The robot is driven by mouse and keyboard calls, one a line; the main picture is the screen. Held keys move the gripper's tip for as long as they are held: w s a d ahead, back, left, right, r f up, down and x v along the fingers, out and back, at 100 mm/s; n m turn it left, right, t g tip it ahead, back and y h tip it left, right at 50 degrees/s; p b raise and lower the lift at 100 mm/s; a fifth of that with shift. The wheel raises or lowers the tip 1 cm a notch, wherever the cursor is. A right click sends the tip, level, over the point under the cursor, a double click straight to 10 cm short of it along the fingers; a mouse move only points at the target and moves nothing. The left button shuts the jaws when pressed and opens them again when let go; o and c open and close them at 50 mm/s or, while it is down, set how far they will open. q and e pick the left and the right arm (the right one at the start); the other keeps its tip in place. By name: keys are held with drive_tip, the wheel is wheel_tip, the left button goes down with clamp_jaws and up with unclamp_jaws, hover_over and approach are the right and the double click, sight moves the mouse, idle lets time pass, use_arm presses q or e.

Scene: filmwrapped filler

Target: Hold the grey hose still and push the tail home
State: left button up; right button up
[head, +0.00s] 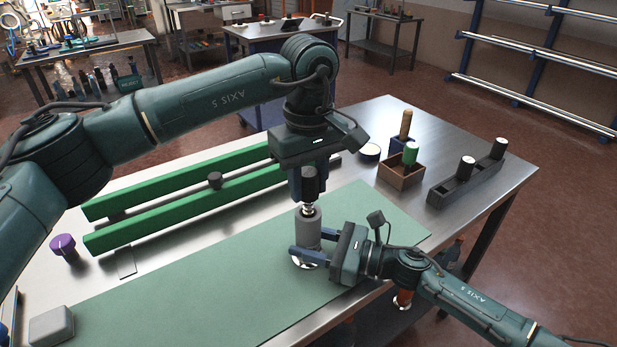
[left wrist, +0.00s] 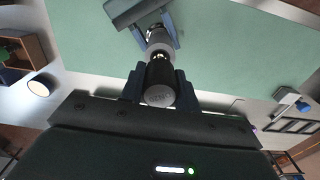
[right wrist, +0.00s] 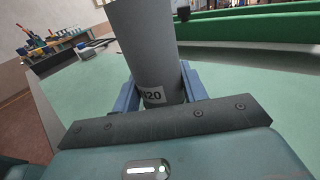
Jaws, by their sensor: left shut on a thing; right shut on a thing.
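The grey hose (head: 307,230) stands upright over the green mat, with a shiny round metal part at its lower end. My right gripper (head: 303,253) is shut on it from the right, low down. In the right wrist view the hose (right wrist: 147,45) fills the gap between the fingers and bears a label ending in "20". My left gripper (head: 309,190) points down and is shut on a black cylindrical tail (head: 309,176). The tail's bright metal end meets the hose's top mouth, roughly in line. In the left wrist view the tail (left wrist: 160,82) shows between the fingers. How deep it sits is hidden.
Green rails (head: 170,213) lie behind on the steel table. A purple knob (head: 64,246) and grey block (head: 51,326) are left. The green mat (head: 190,290) is mostly clear.

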sight(309, 197)
use_arm(q)
drive_tip(key=shift+f, duration=1.85)
drive_tip(key=o, duration=1.2)
drive_tip(key=shift+r, duration=0.1)
drive_tip(key=shift+o, duration=0.2)
drive_tip(key=shift+r, duration=0.1)
wheel_tip(309, 197, up, 12)
drive_tip(key=shift+f, duration=0.1)
use_arm(e)
drive_tip(key=o, duration=1.5)
drive_tip(key=shift+c, duration=0.2)
